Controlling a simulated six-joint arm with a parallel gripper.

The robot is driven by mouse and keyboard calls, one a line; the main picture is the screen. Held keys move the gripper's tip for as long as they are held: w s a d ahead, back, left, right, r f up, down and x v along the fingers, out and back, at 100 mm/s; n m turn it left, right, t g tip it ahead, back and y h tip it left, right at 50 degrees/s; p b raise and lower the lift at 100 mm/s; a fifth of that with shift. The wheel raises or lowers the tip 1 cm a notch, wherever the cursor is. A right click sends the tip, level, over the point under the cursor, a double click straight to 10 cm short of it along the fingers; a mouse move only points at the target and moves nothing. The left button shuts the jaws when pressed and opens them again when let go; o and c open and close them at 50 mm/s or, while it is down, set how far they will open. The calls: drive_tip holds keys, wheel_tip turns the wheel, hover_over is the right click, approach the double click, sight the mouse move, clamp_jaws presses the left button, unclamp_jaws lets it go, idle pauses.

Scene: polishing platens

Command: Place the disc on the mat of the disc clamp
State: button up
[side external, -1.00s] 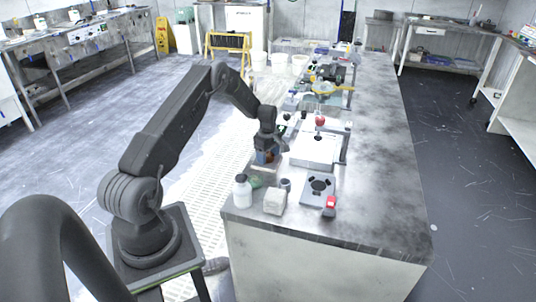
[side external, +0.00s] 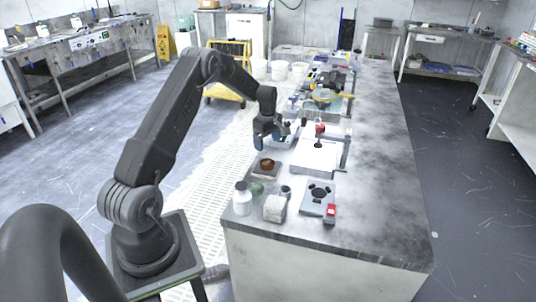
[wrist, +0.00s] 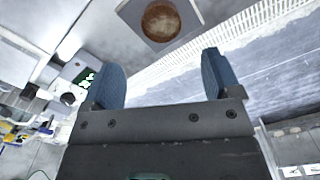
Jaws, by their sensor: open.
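A round brown disc (side external: 267,164) lies in a light grey square holder (side external: 258,174) near the left edge of the bench. In the wrist view the disc (wrist: 160,20) shows at the top, in its square holder (wrist: 130,12). My gripper (side external: 270,138) is above and beyond the disc, apart from it. In the wrist view my gripper (wrist: 161,75) has its two blue fingers spread with nothing between them. The disc clamp (side external: 309,207) is a grey plate with black jaws around a dark round centre, right of the disc; I cannot clearly make out its mat.
A white block-like device (side external: 316,158) with a red knob (side external: 320,128) stands beyond the clamp. A white bottle (side external: 242,200), a white cube (side external: 275,208) and a red-topped item (side external: 330,213) stand near the front edge. The bench's right side is clear.

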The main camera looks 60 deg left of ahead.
drive_tip(key=d+r+m+t, duration=0.1)
drive_tip(key=d+r+m, duration=0.2)
drive_tip(key=d+r, duration=0.35)
drive_tip(key=d+r+m, duration=0.2)
drive_tip(key=d+r, duration=0.2)
drive_tip(key=r, duration=0.5)
drive_tip(key=s+d+r+m+t, duration=0.1)
drive_tip(key=s+d+r+m, duration=0.4)
drive_tip(key=d, duration=0.5)
drive_tip(key=s+d+r+m+t, duration=0.2)
drive_tip(key=s+d+r+m, duration=0.3)
drive_tip(key=s+d, duration=0.5)
drive_tip(key=shift+d+r+m+y, duration=0.2)
drive_tip(key=shift+r+m+y, duration=0.2)
drive_tip(key=shift+m, duration=0.2)
drive_tip(key=s+d+m, duration=0.1)
drive_tip(key=s, duration=0.2)
drive_tip(key=s+d+f+m+t, duration=0.1)
drive_tip(key=s+d+m, duration=0.2)
drive_tip(key=s+m, duration=0.1)
drive_tip(key=s, duration=0.1)
drive_tip(key=shift+s+d+f+t+h, duration=0.3)
drive_tip(key=shift+s+d+f+h, duration=0.05)
drive_tip(key=shift+d+h, duration=0.05)
drive_tip(key=shift+o, duration=0.5)
drive_tip(key=shift+s+d+f, duration=0.15)
drive_tip(key=shift+s, duration=0.2)
